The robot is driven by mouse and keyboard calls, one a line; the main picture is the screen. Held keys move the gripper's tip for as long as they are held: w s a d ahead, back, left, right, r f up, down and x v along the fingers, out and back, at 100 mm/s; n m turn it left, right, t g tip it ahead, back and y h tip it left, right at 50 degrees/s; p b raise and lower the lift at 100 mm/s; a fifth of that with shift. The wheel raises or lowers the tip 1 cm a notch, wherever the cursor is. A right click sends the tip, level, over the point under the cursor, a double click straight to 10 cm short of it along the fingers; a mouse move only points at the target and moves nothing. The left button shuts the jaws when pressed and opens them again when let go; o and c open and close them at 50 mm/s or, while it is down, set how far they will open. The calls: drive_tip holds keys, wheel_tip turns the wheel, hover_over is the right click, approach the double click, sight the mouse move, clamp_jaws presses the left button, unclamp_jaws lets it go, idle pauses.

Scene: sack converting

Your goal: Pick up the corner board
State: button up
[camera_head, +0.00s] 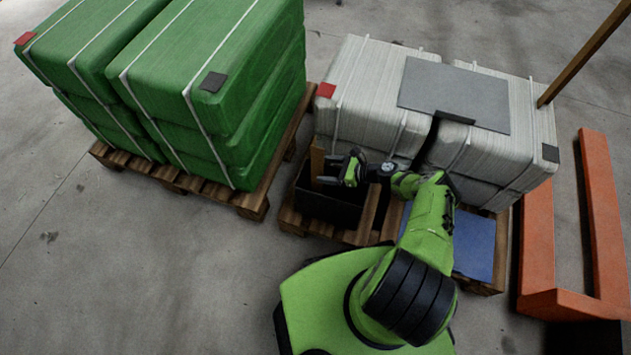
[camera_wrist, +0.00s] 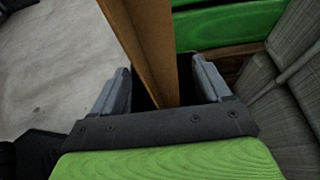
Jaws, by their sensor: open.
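A brown corner board (camera_head: 317,163) stands upright at the black bin (camera_head: 322,207) in the head view. In the wrist view the corner board (camera_wrist: 148,45) rises between the two grey fingers of my gripper (camera_wrist: 161,82). The fingers are apart, with a visible gap on each side of the board. In the head view my gripper (camera_head: 335,172) is above the bin, beside the board. The lower end of the board is hidden.
Green sacks (camera_head: 215,90) are stacked on a pallet at left. Pale strapped sacks (camera_head: 365,90) stand behind my arm, with a grey sheet (camera_head: 455,92) on top. A brown pole (camera_head: 590,50) leans at right. Orange forks (camera_head: 540,245) lie at right. A blue sheet (camera_head: 474,243) is nearby.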

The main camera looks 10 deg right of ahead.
sight(316, 168)
drive_tip(key=b+x, duration=0.1)
drive_tip(key=x, duration=0.3)
drive_tip(key=shift+w+a+f, duration=0.1)
drive_tip(key=shift+w+a, duration=0.05)
drive_tip(key=shift+a, duration=0.2)
drive_tip(key=shift+c, duration=0.2)
clamp_jaws()
